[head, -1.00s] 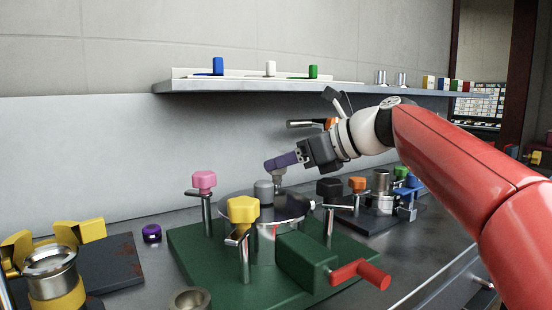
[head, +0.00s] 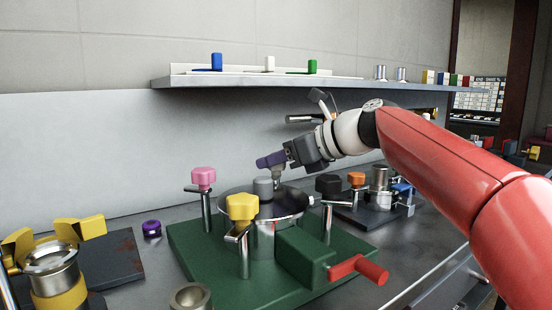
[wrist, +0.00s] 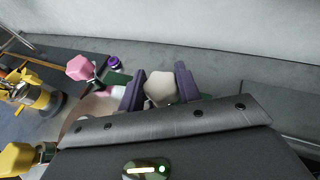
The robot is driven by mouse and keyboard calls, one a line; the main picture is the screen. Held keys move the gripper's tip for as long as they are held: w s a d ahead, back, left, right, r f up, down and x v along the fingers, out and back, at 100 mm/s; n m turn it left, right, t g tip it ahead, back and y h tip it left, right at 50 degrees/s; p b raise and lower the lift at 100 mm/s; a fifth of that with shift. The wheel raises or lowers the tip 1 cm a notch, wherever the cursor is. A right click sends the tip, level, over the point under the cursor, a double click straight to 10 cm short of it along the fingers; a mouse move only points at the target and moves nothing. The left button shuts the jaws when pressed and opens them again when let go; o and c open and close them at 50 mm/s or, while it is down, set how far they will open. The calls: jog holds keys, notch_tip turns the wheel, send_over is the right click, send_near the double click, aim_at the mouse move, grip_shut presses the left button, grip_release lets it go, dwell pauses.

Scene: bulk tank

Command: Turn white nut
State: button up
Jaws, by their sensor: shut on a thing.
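The white nut (wrist: 160,88) sits between the two purple fingers in the wrist view. My gripper (wrist: 158,92) is shut on it, with one finger on each side. In the head view my gripper (head: 271,160) reaches in from the right to the back edge of the round metal tank lid (head: 285,204). There the fingers mostly hide the nut, and a pale stem shows below them. The lid's grey centre knob (head: 263,187) stands just in front of the fingers, apart from them as far as I can tell.
Around the lid stand a pink nut (head: 203,178), a yellow nut (head: 242,207) and a black nut (head: 329,185) on posts. A red handle (head: 360,269) juts from the green base (head: 205,258). A shelf (head: 300,83) hangs above at the back.

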jog(key=shift+r+n+g+p, duration=0.1)
jog(key=shift+n+g+p, duration=0.2)
jog(key=shift+p, duration=0.05)
jog(key=shift+n+g+y+p, duration=0.6)
jog(key=shift+n+g+p, duration=0.2)
jog(key=shift+g+p, duration=0.1)
jog(key=n+g, duration=0.2)
jog(key=g, duration=0.1)
jog(key=shift+n+y, duration=0.3)
jog(key=shift+n+g+h, duration=0.4)
jog(key=shift+n+g, duration=1.8)
jog(key=shift+g, duration=0.4)
jog(key=o, duration=1)
jog(key=shift+c, duration=0.2)
